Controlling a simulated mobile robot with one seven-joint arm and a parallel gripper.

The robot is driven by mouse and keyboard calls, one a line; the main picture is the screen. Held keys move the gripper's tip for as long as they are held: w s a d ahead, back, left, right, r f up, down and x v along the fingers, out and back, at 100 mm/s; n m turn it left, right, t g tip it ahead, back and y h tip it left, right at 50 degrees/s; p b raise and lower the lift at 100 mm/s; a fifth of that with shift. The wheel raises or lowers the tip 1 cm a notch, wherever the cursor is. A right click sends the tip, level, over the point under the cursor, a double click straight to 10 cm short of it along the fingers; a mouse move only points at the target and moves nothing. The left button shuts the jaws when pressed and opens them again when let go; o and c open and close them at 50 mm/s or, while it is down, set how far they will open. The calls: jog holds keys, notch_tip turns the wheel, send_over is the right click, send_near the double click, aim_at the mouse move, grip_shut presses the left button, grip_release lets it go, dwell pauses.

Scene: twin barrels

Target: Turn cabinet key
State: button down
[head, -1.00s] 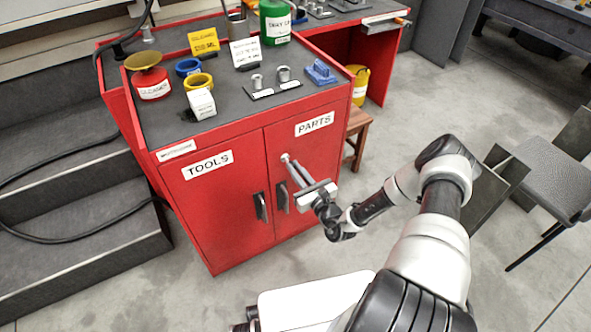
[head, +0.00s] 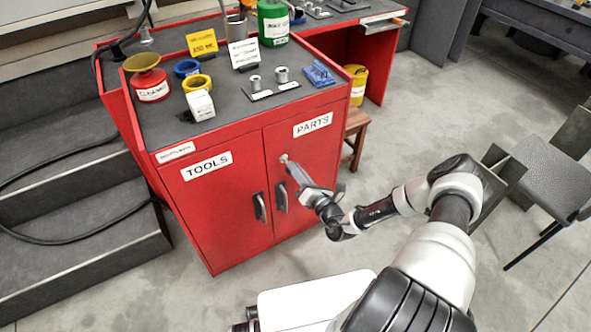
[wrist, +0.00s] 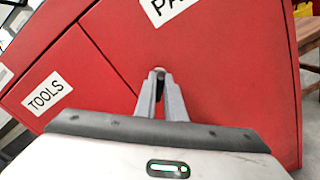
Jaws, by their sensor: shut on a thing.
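The red cabinet (head: 225,217) has a left door labelled TOOLS and a right door labelled PARTS (head: 313,124). My gripper (head: 287,162) reaches the upper left of the PARTS door, at a small round pale lock spot (head: 283,158). In the wrist view the two grey fingers (wrist: 159,74) are close together, shut on a small dark piece between them, which appears to be the key. The fingers hide most of the key and the lock. The gripper is rolled relative to the cabinet, which looks tilted in the wrist view. Both doors look shut.
Two dark door handles (head: 260,207) (head: 281,197) sit below and left of the gripper. Jars, tape rolls and signs stand on the cabinet top. A wooden stool (head: 356,136) is to the right. The floor in front is clear.

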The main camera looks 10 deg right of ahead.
jog(key=shift+d+f+m+b, duration=0.1)
jog(key=shift+f+m+b, duration=0.05)
jog(key=shift+m, duration=1.5)
jog(key=shift+d+f+m+b, duration=0.1)
jog(key=shift+m+b, duration=0.05)
jog(key=shift+m, duration=1.45)
jog(key=shift+f+m+b, duration=0.15)
jog(key=shift+m, duration=1.5)
jog(key=c, duration=1.8)
grip_release()
jog(key=shift+c, duration=0.2)
jog(key=p+v, duration=0.2)
jog(key=v, duration=1.5)
jog(key=shift+s+p, duration=0.15)
jog(key=shift+p, duration=0.25)
